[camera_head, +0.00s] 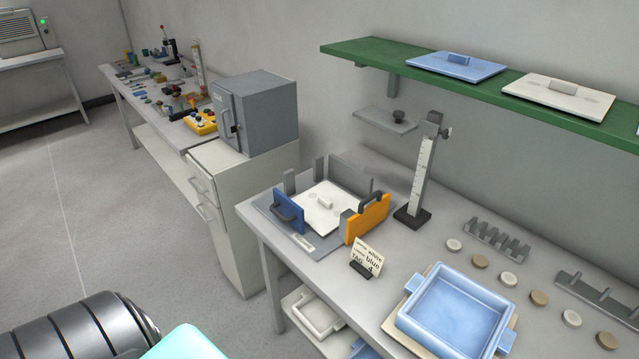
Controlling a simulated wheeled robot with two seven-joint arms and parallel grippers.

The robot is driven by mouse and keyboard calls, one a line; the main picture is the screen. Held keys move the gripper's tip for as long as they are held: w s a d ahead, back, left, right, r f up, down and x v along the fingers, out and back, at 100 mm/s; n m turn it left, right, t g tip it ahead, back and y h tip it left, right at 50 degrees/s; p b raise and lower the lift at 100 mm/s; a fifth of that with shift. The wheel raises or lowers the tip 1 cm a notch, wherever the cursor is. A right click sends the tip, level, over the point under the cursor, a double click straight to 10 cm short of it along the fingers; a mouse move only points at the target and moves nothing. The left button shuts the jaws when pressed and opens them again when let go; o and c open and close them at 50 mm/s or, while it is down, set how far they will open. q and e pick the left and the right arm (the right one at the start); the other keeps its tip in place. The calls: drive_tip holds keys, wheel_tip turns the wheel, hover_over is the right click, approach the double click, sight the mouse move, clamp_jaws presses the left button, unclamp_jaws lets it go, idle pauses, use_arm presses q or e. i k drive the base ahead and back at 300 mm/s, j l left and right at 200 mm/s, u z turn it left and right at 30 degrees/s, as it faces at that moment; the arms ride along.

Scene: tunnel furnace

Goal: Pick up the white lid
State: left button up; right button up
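A white lid (557,95) with a block handle lies flat on the green wall shelf (400,60), to the right of a blue lid (456,66). Another white plate with a handle, like a lid (322,212), lies in a grey fixture on the table, between a blue clamp piece (287,212) and an orange one (367,219). A small card (366,258) beside the fixture reads "white", "blue" and "TAG 4", with other words too small to read. Neither gripper shows; only parts of my own body are at the bottom left.
A blue tray (457,310) sits at the table's front right, with several round discs and slotted grey racks (492,240) behind it. A height gauge (420,175) stands upright near the fixture. A grey box (258,112) stands on a cabinet to the left. The floor at left is clear.

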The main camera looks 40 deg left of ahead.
sight(322, 205)
drive_tip(key=u, duration=1.15)
